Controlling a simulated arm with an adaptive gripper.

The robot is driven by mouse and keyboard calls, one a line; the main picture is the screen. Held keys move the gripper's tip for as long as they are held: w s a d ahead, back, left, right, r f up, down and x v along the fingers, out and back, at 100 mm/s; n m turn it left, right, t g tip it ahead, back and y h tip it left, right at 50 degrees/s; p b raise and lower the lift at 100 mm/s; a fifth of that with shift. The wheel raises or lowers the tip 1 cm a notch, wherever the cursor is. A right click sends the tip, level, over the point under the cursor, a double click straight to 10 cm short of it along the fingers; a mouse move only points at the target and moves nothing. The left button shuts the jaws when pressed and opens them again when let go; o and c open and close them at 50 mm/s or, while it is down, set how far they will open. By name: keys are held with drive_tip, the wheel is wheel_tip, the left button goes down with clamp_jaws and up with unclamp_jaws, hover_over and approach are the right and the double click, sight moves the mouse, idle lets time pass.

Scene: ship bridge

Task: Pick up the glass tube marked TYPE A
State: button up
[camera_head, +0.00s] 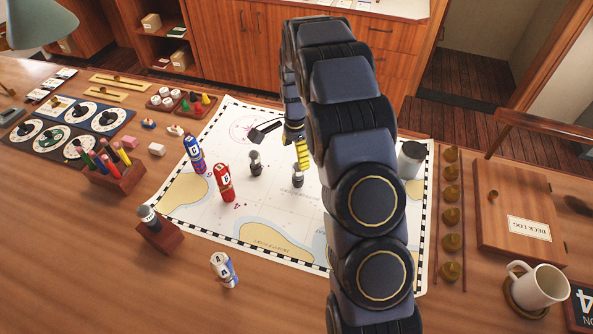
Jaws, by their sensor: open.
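Several small tubes with dark and pale bands show, but no TYPE A marking is readable on any. One tube (255,162) stands on the chart just below my gripper. A second tube (297,178) stands to its right, close to my arm. A third tube (149,216) sits upright in a wooden block (160,238) at the chart's left edge. A white and blue cylinder with a letter A (223,270) stands on the bare desk in front; I cannot tell if it is glass. My gripper (284,142) is open and empty above the chart, partly hidden by my arm.
A red cylinder marked B (225,183) and a blue-red one marked C (194,154) stand left on the chart (285,215). A grey cylinder (411,160) stands right of my arm. A pen holder (115,180) and mug (540,287) flank the area. The front desk is mostly clear.

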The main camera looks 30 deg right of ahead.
sight(298, 172)
drive_tip(key=shift+w+d+f, duration=0.1)
drive_tip(key=shift+d+f, duration=0.05)
drive_tip(key=shift+f, duration=0.25)
drive_tip(key=f, duration=0.7)
drive_tip(key=shift+w+d+f, duration=0.1)
drive_tip(key=shift+d+f, duration=0.15)
drive_tip(key=shift+d, duration=0.1)
clamp_jaws()
